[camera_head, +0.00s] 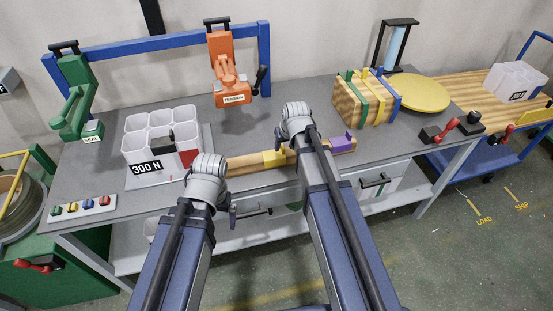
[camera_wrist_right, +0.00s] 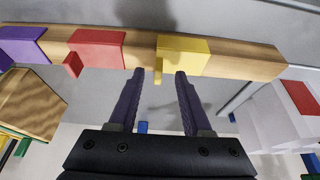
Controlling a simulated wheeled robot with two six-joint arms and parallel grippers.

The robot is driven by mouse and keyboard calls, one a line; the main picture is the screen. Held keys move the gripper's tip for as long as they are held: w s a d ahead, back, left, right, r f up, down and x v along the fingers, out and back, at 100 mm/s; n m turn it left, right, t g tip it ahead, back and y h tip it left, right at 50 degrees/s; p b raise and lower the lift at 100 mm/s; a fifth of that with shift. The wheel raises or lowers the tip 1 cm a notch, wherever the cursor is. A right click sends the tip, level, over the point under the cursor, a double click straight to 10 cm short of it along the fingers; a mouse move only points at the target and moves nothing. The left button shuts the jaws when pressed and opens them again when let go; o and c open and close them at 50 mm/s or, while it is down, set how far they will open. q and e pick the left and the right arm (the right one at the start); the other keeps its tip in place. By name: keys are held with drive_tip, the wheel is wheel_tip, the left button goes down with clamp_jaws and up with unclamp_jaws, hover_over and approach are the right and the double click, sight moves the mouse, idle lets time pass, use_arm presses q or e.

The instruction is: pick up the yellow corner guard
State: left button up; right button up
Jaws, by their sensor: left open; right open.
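The yellow corner guard (camera_head: 275,158) sits on the edge of a wooden bar (camera_head: 245,163) near the front of the grey bench. It also shows in the right wrist view (camera_wrist_right: 184,55), with a thin flange hanging down at its left end. My right gripper (camera_wrist_right: 160,73) is open and empty. Its fingertips point at the guard, and the flange appears between them; I cannot tell the remaining gap. My left gripper (camera_head: 208,180) is left of the guard, in front of the bar. Its fingers are mostly hidden by its wrist.
A red guard (camera_wrist_right: 97,48) and a purple guard (camera_head: 342,144) sit on the same bar. A white bin marked 300 N (camera_head: 150,168) stands left. A strapped wooden block (camera_head: 350,98) and a yellow disc (camera_head: 420,92) lie right. Green and orange tools (camera_head: 222,60) stand behind.

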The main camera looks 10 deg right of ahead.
sight(284, 149)
drive_tip(key=b+x, duration=0.2)
drive_tip(key=x, duration=0.1)
drive_tip(key=shift+w+d+f, duration=0.1)
drive_tip(key=shift+f, duration=0.05)
use_arm(q)
wheel_tip(284, 149, down, 3)
use_arm(e)
clamp_jaws()
idle(0.3)
